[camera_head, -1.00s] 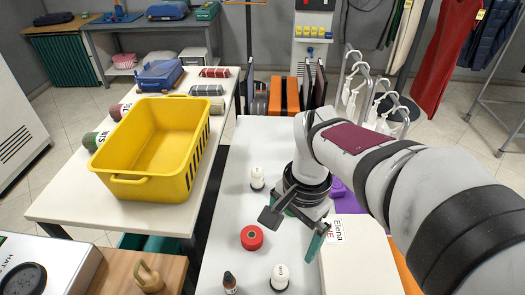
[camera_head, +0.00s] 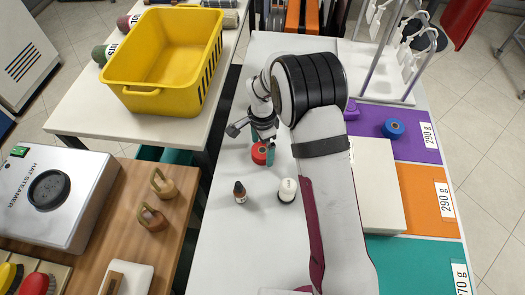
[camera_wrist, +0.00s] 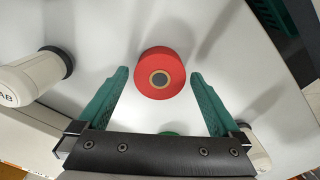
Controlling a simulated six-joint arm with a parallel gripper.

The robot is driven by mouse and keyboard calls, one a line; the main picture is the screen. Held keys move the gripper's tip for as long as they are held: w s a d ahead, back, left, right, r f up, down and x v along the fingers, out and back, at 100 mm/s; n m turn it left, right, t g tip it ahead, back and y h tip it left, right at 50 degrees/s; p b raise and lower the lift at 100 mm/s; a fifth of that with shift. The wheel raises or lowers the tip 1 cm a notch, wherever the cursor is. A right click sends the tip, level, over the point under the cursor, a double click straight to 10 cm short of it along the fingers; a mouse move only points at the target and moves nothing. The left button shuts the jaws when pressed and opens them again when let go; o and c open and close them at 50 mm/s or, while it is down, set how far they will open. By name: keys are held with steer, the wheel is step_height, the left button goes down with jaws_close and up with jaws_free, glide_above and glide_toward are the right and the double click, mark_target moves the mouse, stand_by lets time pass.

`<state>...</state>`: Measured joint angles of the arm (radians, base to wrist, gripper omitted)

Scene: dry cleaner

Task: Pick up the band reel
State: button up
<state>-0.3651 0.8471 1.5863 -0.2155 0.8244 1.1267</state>
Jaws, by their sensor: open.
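The band reel is a red ring-shaped roll with a dark centre. It lies flat on the white table in the head view (camera_head: 260,154), partly covered by my gripper. In the wrist view the red reel (camera_wrist: 160,73) sits just ahead of and between the two green fingertips. My gripper (camera_wrist: 159,76) is open and empty, with one finger to each side of the reel and no visible contact. In the head view my gripper (camera_head: 255,143) is right at the reel.
A blue reel (camera_head: 393,128) lies on the purple mat (camera_head: 372,119) at right. A green round thing (camera_wrist: 168,134) shows between my fingers. A yellow basket (camera_head: 165,55) stands left.

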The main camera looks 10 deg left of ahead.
steer(key=shift+f, duration=0.8)
steer(key=c, duration=1.3)
steer(key=shift+o, duration=0.2)
steer(key=shift+r, duration=0.15)
